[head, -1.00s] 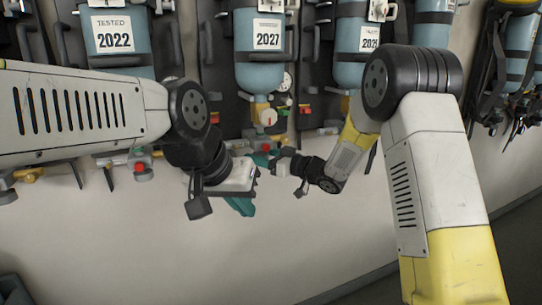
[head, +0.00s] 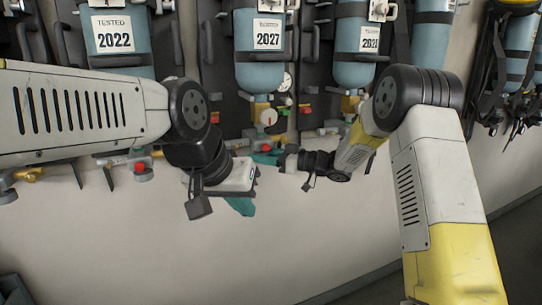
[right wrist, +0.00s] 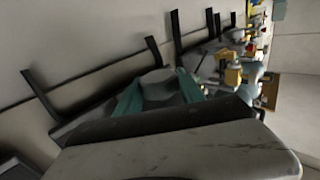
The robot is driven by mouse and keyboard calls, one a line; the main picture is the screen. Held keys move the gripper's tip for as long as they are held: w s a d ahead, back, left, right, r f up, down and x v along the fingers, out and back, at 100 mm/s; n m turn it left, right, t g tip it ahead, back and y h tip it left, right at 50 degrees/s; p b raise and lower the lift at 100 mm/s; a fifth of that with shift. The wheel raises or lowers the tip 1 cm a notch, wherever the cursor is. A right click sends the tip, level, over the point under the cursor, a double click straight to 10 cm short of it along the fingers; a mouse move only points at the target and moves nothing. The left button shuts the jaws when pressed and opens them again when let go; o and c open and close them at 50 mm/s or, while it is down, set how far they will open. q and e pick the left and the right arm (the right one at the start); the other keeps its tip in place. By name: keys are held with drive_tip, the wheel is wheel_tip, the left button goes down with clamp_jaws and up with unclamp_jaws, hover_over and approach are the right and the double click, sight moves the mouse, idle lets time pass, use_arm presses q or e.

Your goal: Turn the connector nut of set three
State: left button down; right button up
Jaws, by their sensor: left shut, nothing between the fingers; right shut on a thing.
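The set labelled 2027 (head: 265,65) hangs in the middle of the head view, with a gauge and valve fittings (head: 266,115) under its blue cylinder. My right gripper (head: 266,158) is below these fittings, its teal fingers partly hidden. In the right wrist view, the teal fingers (right wrist: 158,98) are shut on a grey rounded part (right wrist: 157,78), which looks like the connector nut. Its turn angle cannot be read. My left gripper (head: 240,205) is shut and empty, lower and left of the right one, in front of the pale wall.
Sets labelled 2022 (head: 117,38) and another (head: 360,45) hang either side. Dark hooks and fittings with red and yellow parts (head: 140,168) line the wall left of the grippers. Harnessed sets (head: 515,60) hang at the far right. The wall below is clear.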

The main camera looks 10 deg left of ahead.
drive_tip(key=shift+r, duration=0.1)
drive_tip(key=o, duration=1.4)
drive_tip(key=shift+c, duration=0.2)
drive_tip(key=shift+d, duration=0.1)
drive_tip(key=s+d, duration=0.1)
drive_tip(key=d, duration=0.6)
drive_tip(key=shift+s+d, duration=0.15)
drive_tip(key=shift+d, duration=0.1)
drive_tip(key=shift+d, duration=0.1)
